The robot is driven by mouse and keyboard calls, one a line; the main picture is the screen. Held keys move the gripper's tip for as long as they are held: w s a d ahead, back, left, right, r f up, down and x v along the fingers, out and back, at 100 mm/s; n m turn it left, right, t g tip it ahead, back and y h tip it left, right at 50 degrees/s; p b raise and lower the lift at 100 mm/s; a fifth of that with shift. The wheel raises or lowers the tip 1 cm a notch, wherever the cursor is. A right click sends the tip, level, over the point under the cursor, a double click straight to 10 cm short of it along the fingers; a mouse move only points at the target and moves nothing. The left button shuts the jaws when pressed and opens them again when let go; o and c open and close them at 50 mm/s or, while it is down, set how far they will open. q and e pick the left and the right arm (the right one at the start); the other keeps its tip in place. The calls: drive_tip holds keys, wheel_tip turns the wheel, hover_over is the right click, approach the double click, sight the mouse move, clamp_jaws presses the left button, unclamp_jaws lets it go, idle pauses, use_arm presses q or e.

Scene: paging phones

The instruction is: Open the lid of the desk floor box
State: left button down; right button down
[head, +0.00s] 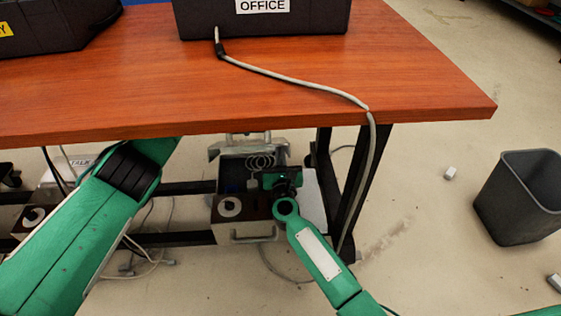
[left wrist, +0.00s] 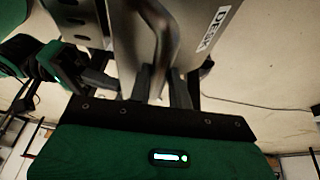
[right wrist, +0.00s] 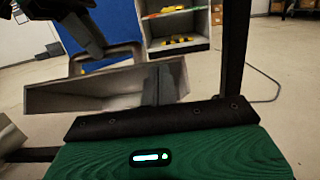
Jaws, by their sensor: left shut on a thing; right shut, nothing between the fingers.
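The desk floor box (head: 245,218) is on the floor under the desk, with coiled cable inside. Its grey lid (head: 232,148) is raised at the back, partly hidden by the desk edge. The left wrist view shows the lid's face (left wrist: 200,30) with a DESK label. My left gripper (left wrist: 160,88) is shut on the lid's bar handle (left wrist: 165,45); in the head view the desk hides it. My right gripper (head: 268,181) is shut and empty over the right side of the box. In the right wrist view its fingers (right wrist: 165,85) are close before the lid's hollow side (right wrist: 95,92).
The wooden desk (head: 300,90) overhangs the box, with an OFFICE case (head: 262,24) on top. A grey cable (head: 300,82) hangs over its edge near a black desk leg (head: 350,185). A bin (head: 525,195) stands right. Loose cables lie at left. Floor between leg and bin is mostly clear.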

use_arm(q)
drive_tip(key=shift+a+f, duration=0.1)
drive_tip(key=shift+f, duration=0.3)
drive_tip(key=shift+s, duration=0.1)
use_arm(e)
drive_tip(key=shift+w+r, duration=0.5)
drive_tip(key=shift+w, duration=0.1)
use_arm(q)
drive_tip(key=c, duration=1.3)
unclamp_jaws()
drive_tip(key=shift+r, duration=0.1)
use_arm(e)
drive_tip(key=shift+f, duration=0.1)
